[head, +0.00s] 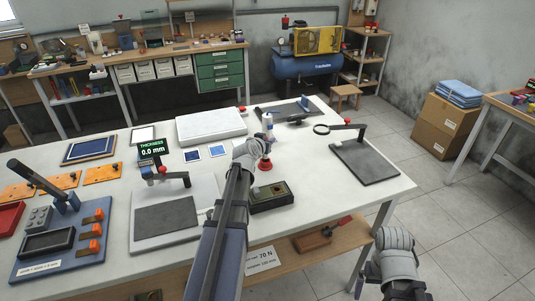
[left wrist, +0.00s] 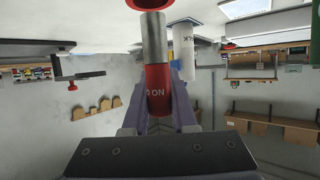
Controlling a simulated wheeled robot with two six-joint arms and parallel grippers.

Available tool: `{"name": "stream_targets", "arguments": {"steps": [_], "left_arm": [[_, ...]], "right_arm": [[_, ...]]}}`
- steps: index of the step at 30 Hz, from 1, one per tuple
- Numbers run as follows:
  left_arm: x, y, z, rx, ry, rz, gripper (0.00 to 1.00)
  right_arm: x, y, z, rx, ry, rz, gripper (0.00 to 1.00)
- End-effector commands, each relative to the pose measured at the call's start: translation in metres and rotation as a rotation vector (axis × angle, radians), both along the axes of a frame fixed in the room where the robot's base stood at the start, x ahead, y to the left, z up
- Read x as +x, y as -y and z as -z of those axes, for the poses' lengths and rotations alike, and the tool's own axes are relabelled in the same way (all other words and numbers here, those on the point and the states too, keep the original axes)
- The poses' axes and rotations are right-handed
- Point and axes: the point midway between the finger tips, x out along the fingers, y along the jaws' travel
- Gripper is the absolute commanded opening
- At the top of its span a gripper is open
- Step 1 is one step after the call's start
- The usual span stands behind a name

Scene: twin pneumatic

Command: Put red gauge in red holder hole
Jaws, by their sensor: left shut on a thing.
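My left gripper (head: 262,148) is shut on the red gauge (left wrist: 158,85), a cylinder with a red body and a bare metal end (left wrist: 153,38). The left wrist view is upside down, with the table along its top. There the red holder (left wrist: 168,4) shows only in part, just beyond the metal end; I cannot tell whether they touch. In the head view the red holder (head: 265,164) stands on the white table directly below the gripper, its hole hidden. My right gripper (head: 405,290) is at the bottom edge, cut off, its fingers not clear.
A white labelled cylinder (left wrist: 184,45) stands close by, also in the head view (head: 269,124). A dark box (head: 271,197) lies in front of the holder. A magnifier stand (head: 365,160) is to the right. A white slab (head: 211,126) is behind left.

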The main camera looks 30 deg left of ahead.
Motion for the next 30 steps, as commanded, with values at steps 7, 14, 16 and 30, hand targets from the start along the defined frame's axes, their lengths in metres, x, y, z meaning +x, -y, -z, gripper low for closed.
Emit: {"name": "stream_targets", "arguments": {"steps": [7, 14, 16, 30], "left_arm": [[0.000, 0.000, 0.018, 0.000, 0.000, 0.000, 0.00], [0.000, 0.000, 0.039, 0.000, 0.000, 0.000, 0.00], [0.000, 0.000, 0.037, 0.000, 0.000, 0.000, 0.00], [0.000, 0.000, 0.039, 0.000, 0.000, 0.000, 0.42]], "right_arm": [[0.000, 0.000, 0.018, 0.000, 0.000, 0.000, 1.00], [0.000, 0.000, 0.039, 0.000, 0.000, 0.000, 1.00], [0.000, 0.000, 0.037, 0.000, 0.000, 0.000, 1.00], [0.000, 0.000, 0.039, 0.000, 0.000, 0.000, 1.00]]}}
